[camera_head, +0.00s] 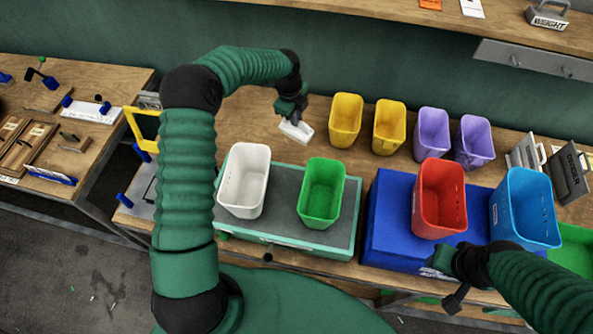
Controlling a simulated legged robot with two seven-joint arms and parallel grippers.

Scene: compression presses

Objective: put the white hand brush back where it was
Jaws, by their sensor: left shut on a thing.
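The white hand brush (296,130) is a small white block-like thing near the back of the wooden bench. My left gripper (293,117) points down and is shut on it. The brush is tilted and sits just above or on the bench; I cannot tell which. Its bristles do not show clearly. My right gripper (448,275) is low at the right, in front of the blue base and below the red bin. Its fingers are dark and partly merged with the arm, so their opening is unclear.
A white bin (243,181) and a green bin (322,192) stand on a grey-topped base. Yellow bins (346,120) and purple bins (432,134) stand behind. A red bin (439,199) and a blue bin (525,208) are at right. Bare bench (250,128) surrounds the brush.

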